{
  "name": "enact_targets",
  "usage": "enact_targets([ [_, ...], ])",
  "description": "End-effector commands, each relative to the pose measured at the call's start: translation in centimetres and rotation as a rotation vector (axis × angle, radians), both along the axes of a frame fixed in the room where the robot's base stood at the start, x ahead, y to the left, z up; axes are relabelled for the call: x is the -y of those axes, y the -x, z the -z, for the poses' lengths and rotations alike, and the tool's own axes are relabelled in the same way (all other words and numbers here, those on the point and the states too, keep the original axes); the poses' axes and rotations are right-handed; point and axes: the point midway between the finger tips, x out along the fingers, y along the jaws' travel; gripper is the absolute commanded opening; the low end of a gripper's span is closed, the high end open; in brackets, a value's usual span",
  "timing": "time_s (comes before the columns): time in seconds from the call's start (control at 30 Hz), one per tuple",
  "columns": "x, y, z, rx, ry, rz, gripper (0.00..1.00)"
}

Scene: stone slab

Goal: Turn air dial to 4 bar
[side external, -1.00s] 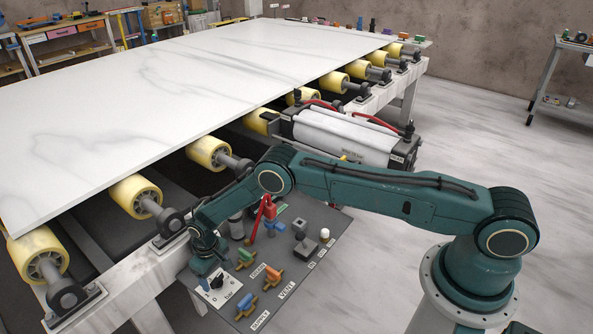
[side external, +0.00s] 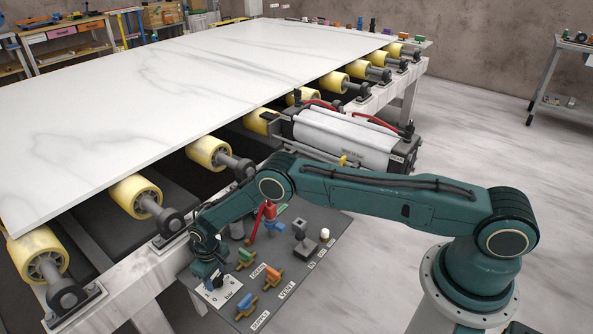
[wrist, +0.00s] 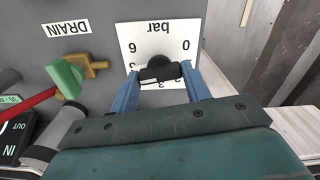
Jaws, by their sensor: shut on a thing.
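The air dial is a black knob (wrist: 160,70) on a white plate (wrist: 160,36) marked "bar", seen upside down in the wrist view. The numbers 0 and 6 are readable; others are partly covered. My gripper (wrist: 161,78) has its two blue fingers on either side of the knob, shut on it. In the side view my gripper (side external: 214,280) reaches down to the dial plate (side external: 226,293) at the panel's near left corner. I cannot tell which number the pointer is at.
The grey panel also bears a green-handled drain valve (wrist: 66,78), an orange-handled valve (side external: 273,275), a blue-handled valve (side external: 246,303) and a red lever (side external: 262,221). The roller frame with its white slab (side external: 170,85) stands behind.

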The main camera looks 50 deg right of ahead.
Motion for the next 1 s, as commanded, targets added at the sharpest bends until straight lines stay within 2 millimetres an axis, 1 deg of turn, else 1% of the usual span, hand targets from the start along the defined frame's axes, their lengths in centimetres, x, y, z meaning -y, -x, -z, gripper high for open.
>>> enact_targets([
  [0.17, -0.02, -0.01, -0.03, 0.0, 0.0, -0.033, 0.24],
  [0.37, -0.03, -0.02, -0.03, 0.0, 0.0, -0.122, 0.24],
  [1.0, -0.09, -0.03, -0.05, 0.001, 0.0, -0.591, 0.24],
])
